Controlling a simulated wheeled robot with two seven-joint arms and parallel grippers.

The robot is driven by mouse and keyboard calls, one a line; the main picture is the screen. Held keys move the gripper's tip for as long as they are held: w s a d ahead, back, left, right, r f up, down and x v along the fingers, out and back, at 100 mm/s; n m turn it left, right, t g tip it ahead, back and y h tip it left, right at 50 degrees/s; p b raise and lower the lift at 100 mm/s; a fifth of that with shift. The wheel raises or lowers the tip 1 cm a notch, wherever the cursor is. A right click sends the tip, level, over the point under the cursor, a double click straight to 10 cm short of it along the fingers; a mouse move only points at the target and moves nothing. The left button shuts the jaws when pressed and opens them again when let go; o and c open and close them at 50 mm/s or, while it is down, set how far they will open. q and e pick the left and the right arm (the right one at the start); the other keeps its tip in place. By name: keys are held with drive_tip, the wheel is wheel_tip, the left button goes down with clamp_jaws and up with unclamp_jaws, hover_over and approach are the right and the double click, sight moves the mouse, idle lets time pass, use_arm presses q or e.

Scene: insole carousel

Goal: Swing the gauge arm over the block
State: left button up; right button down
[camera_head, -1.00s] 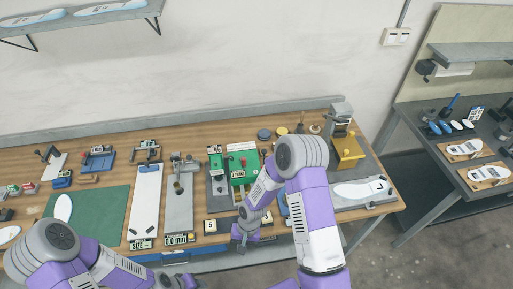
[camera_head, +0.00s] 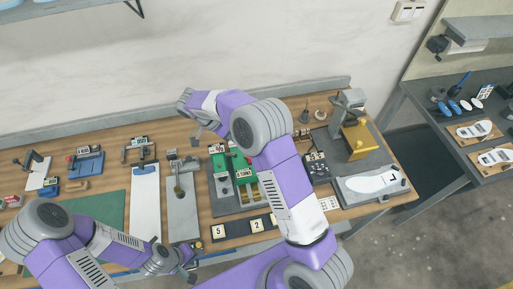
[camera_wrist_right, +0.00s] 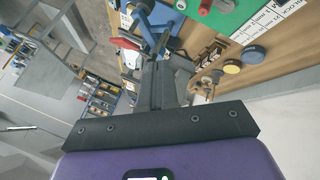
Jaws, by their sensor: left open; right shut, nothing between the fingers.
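A grey plate with an upright post and a short arm (camera_head: 182,180) stands mid-bench in the head view. It looks like the gauge, but I cannot tell the arm's angle or which part is the block. My left gripper (camera_head: 190,273) is open and empty at the bench's front edge, below this plate. My right arm reaches over the green-topped fixture (camera_head: 219,164) towards the back of the bench. My right gripper (camera_wrist_right: 156,65) is shut and empty in the right wrist view, seemingly above the bench; its fingertips are hard to make out in the head view.
A white sizing board (camera_head: 145,200) lies left of the grey plate. Number tiles (camera_head: 238,228) line the front. A yellow block fixture (camera_head: 358,138) and a white insole (camera_head: 375,184) are at right. My right arm hides part of the bench.

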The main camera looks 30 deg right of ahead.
use_arm(q)
drive_tip(key=shift+s+f+b, duration=0.3)
drive_tip(key=shift+f+b, duration=0.5)
drive_tip(key=shift+s+f+b, duration=0.3)
drive_tip(key=shift+f+b, duration=0.45)
drive_tip(key=shift+b, duration=0.05)
use_arm(e)
drive_tip(key=s+d+f, duration=0.6)
drive_tip(key=s+f, duration=0.1)
drive_tip(key=s, duration=0.1)
drive_tip(key=shift+d+f, duration=0.2)
drive_tip(key=shift+d, duration=0.1)
